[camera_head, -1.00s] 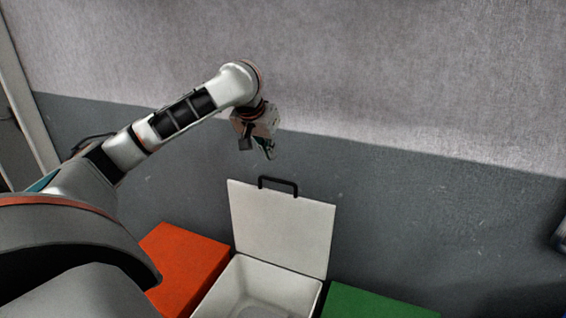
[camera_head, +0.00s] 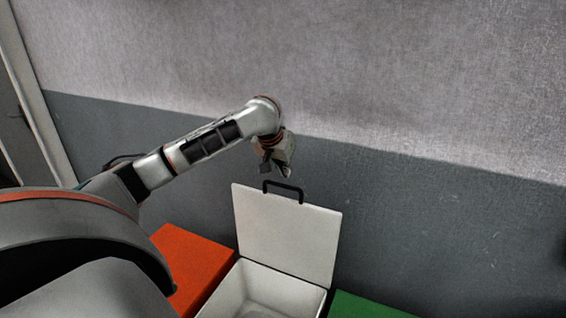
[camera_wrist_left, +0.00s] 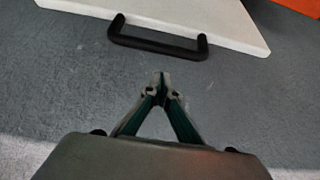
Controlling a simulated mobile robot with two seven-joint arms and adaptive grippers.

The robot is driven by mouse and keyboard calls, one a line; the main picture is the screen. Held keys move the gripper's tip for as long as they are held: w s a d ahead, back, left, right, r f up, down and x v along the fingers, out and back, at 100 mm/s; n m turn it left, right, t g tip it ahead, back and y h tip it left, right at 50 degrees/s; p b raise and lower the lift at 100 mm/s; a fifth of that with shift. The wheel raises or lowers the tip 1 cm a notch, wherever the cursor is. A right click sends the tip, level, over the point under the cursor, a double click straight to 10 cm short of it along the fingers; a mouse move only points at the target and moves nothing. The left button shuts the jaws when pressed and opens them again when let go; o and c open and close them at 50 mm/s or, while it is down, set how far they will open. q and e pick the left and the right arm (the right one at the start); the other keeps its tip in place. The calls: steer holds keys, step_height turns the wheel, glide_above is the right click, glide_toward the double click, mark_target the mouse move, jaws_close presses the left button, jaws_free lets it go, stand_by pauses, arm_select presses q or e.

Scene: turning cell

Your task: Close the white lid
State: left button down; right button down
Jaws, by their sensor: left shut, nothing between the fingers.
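The white lid (camera_head: 288,235) stands open and upright at the back of a white box (camera_head: 262,290), with a black handle (camera_head: 283,189) on its top edge. My left gripper (camera_head: 286,172) is shut and empty, just above the handle in the head view. In the left wrist view the lid (camera_wrist_left: 175,14) and its handle (camera_wrist_left: 156,43) lie ahead of the shut fingertips (camera_wrist_left: 160,78), with a gap between them. My right gripper is not in view.
An orange-red box (camera_head: 195,262) is left of the white box and a green one (camera_head: 365,306) is right of it. A grey wall (camera_head: 440,210) rises behind them. The space above the white box's opening is clear.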

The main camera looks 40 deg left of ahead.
arm_select(q)
steer(key=shift+s+d+f, duration=0.1)
steer(key=shift+s+d, duration=0.1)
steer(key=shift+s, duration=0.55)
steer(key=shift+s+d+f, duration=0.1)
steer(key=shift+s+d, duration=0.1)
steer(key=shift+s, duration=0.55)
steer(key=shift+s, duration=0.1)
